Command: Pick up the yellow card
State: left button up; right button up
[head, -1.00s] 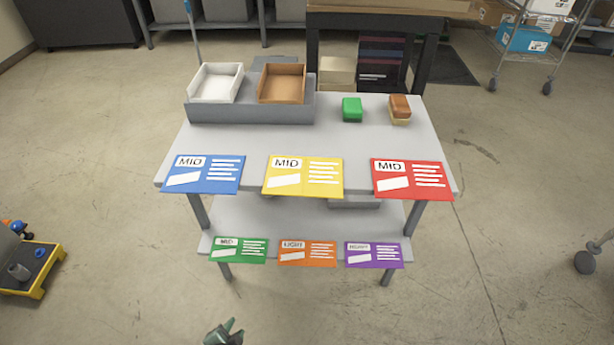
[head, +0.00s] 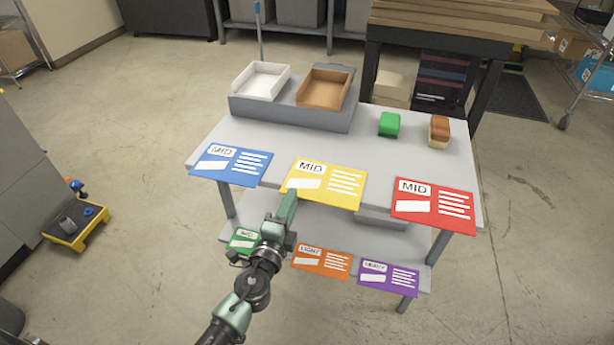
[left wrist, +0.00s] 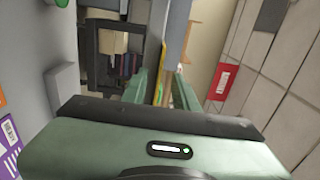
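The yellow card (head: 325,184), marked MID, lies flat at the middle of the front edge of the grey cart's top shelf and sticks out past the edge. My left gripper (head: 290,200) is at the card's front left corner in the head view. In the left wrist view my left gripper (left wrist: 158,82) has its two green fingers apart. A thin yellow strip, the card's edge (left wrist: 163,88), shows between them. I cannot tell whether either finger touches it. My right gripper is in neither view.
A blue card (head: 232,164) and a red card (head: 433,204) flank the yellow one. Green, orange (head: 322,261) and purple (head: 388,278) cards lie on the lower shelf, close to my left arm. Two trays, a green block (head: 389,124) and a brown block stand farther back.

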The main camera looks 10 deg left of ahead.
pick_arm(q)
jog(key=shift+w, duration=1.05)
grip_shut()
jog(key=shift+f, duration=0.1)
dwell(0.5)
